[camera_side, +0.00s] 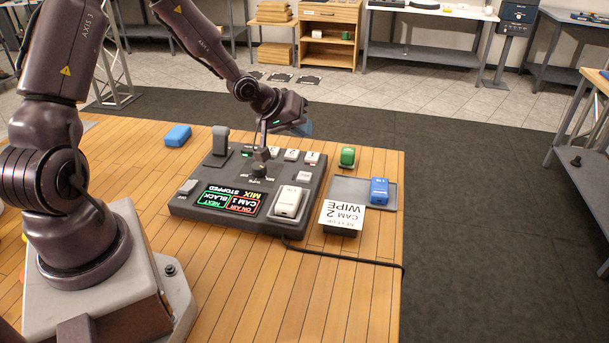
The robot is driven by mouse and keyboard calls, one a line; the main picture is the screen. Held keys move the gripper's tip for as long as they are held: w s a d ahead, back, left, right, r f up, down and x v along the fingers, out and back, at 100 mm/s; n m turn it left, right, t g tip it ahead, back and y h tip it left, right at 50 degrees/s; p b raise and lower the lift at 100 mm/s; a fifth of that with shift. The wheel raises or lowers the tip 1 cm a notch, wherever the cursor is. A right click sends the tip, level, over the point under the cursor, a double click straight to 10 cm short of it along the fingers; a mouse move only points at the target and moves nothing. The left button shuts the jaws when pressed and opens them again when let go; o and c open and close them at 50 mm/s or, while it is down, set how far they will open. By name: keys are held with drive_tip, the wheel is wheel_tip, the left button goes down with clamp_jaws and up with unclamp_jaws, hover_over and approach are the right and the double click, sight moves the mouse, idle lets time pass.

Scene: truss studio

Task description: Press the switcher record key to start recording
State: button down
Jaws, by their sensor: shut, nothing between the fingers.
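The switcher (239,220) is a dark grey console on the wooden table, seen upside down. Its screen (230,201) reads on air CAM 1, next BLACK, MIX and STOPPED. Pale keys (311,157) run along its far edge, and a lever (220,140) stands at its far left. A small grey key (187,187) sits at the near left, and a larger white unit (288,201) at the near right. I cannot tell which key is record. My gripper (263,154) is shut and empty above the far middle of the console, near a dark knob (259,171). Contact is unclear.
A card (341,214) reading NEXT UP CAM 2 WIPE stands right of the switcher. Behind it a grey tray (348,188) holds a blue block (379,191). A black cable (345,257) crosses the clearer front table.

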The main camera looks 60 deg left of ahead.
sight(302, 174)
drive_tip(key=shift+f, duration=4.35)
drive_tip(key=shift+f, duration=0.4)
drive_tip(key=shift+f, duration=0.45)
drive_tip(key=shift+r, duration=0.9)
drive_tip(key=shift+r, duration=2.5)
